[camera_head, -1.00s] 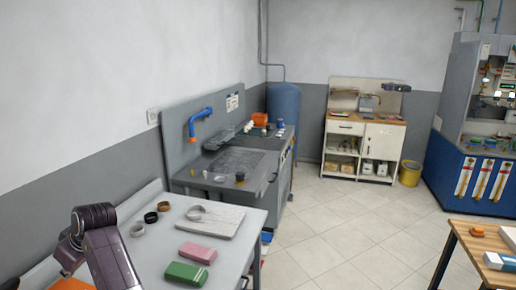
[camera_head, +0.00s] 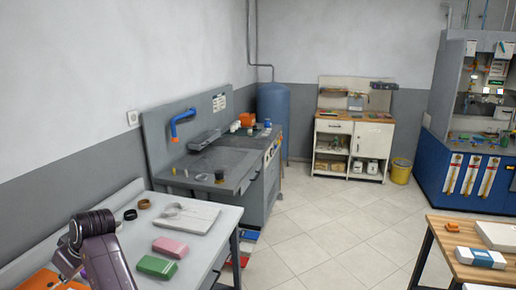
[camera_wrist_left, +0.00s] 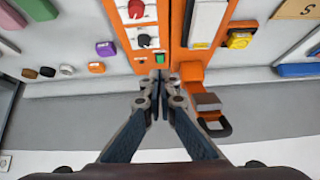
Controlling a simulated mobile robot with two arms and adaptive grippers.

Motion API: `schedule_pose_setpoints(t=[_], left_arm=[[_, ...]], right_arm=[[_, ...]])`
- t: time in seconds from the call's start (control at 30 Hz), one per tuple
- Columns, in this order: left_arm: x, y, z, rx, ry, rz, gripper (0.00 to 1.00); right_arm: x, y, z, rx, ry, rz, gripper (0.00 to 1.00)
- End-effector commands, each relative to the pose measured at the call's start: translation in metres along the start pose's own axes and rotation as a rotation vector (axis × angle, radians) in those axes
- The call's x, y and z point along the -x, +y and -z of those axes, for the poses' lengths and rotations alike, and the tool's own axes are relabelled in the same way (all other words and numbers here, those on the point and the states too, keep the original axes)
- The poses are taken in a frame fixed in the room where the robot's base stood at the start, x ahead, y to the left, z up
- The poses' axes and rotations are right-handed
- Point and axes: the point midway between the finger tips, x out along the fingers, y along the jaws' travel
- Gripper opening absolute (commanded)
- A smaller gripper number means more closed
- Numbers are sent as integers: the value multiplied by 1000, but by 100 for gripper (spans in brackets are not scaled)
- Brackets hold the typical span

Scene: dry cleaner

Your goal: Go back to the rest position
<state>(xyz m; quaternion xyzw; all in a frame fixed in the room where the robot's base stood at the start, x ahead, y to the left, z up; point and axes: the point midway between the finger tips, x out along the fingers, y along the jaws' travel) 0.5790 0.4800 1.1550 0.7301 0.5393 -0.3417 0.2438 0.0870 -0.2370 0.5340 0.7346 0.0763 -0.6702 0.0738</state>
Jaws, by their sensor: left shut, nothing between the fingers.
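My left arm comes in at the lower left of the head view, dark and bent, beside the grey worktable (camera_head: 208,240). In the left wrist view my left gripper (camera_wrist_left: 160,82) points at orange boxes with knobs and a switch. Its two fingers are together with nothing held between them. The orange control box (camera_wrist_left: 140,38) lies just beyond the fingertips; whether they touch it I cannot tell. My right gripper is not in view.
On the worktable lie a pink block (camera_head: 170,247), a green block (camera_head: 156,266), a pale slab (camera_head: 187,217) and several rings. A grey sink unit (camera_head: 250,190) stands behind. A wooden table (camera_head: 449,246) stands at the right.

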Motion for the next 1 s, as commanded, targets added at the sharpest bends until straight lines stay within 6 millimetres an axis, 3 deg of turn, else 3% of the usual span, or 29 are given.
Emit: schedule_pose_setpoints(t=[0.37,0.57,0.77,1.0], left_arm=[[-22,-28,-25,-107,35,-19,0],[-33,-48,-56,-239,59,-59,0],[-34,-69,-114,-467,66,-152,0],[-13,-99,-213,-786,3,-311,0]], right_arm=[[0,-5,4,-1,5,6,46],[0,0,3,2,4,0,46],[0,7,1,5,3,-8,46],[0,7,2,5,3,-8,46]])
